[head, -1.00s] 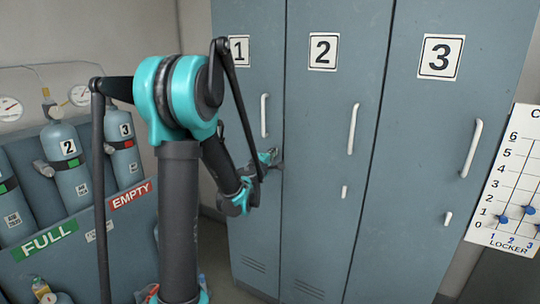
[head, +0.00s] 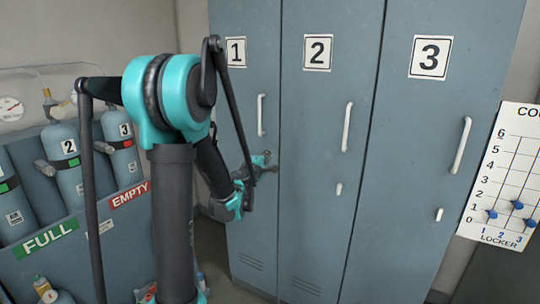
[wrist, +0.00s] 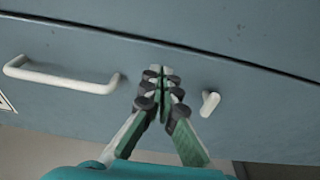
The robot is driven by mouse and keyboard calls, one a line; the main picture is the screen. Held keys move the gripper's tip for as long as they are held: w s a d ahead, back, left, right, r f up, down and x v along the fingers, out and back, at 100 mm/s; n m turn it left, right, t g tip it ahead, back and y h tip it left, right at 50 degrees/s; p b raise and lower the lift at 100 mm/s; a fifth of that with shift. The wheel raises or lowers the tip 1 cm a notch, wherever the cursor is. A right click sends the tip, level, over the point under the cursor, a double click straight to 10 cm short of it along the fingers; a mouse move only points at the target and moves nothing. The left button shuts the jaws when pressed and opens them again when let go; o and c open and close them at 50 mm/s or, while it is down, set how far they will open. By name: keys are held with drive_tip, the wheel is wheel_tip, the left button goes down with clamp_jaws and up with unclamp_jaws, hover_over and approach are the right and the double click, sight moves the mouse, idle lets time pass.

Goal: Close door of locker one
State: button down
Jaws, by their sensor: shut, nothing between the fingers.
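Locker one's door (head: 238,100) is blue-grey with a "1" label and stands level with the door beside it, with only a thin dark seam between them. Its white handle (head: 261,115) also shows in the wrist view (wrist: 62,75). My gripper (head: 268,163) is shut and empty, with its fingertips at the door face just below the handle. In the wrist view, the fingertips (wrist: 161,76) lie between the handle and a small white latch knob (wrist: 209,103). The head view hides this knob behind my gripper. I cannot tell whether the fingertips touch the door.
Locker two (head: 315,200) and locker three (head: 400,150) stand to the right, with their doors shut. A white counter board (head: 510,175) with blue sliders is at far right. A rack (head: 60,245) with several grey-blue cylinders stands at left, near my arm.

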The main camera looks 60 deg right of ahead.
drive_tip(key=s+a, duration=0.1)
drive_tip(key=s, duration=0.7)
drive_tip(key=shift+s+a, duration=0.25)
drive_tip(key=shift+a, duration=0.05)
drive_tip(key=w+a+f+m+t+y, duration=0.1)
drive_tip(key=w+a+f+m+y, duration=0.25)
drive_tip(key=w+a, duration=0.75)
drive_tip(key=w+a+f+m+t+y, duration=0.1)
drive_tip(key=w+a+f+m+y, duration=0.15)
drive_tip(key=w+a+f, duration=0.85)
drive_tip(key=s+a+f+n+y, duration=0.1)
drive_tip(key=s+a+f+y, duration=0.1)
drive_tip(key=a, duration=1.1)
drive_tip(key=s+a+f+n+g+y, duration=0.1)
drive_tip(key=s+a+y, duration=0.3)
drive_tip(key=a, duration=0.9)
drive_tip(key=s+a+f+n+g+y, duration=0.1)
drive_tip(key=s+a+f+y, duration=0.2)
drive_tip(key=a, duration=1)
drive_tip(key=shift+y, duration=1.2)
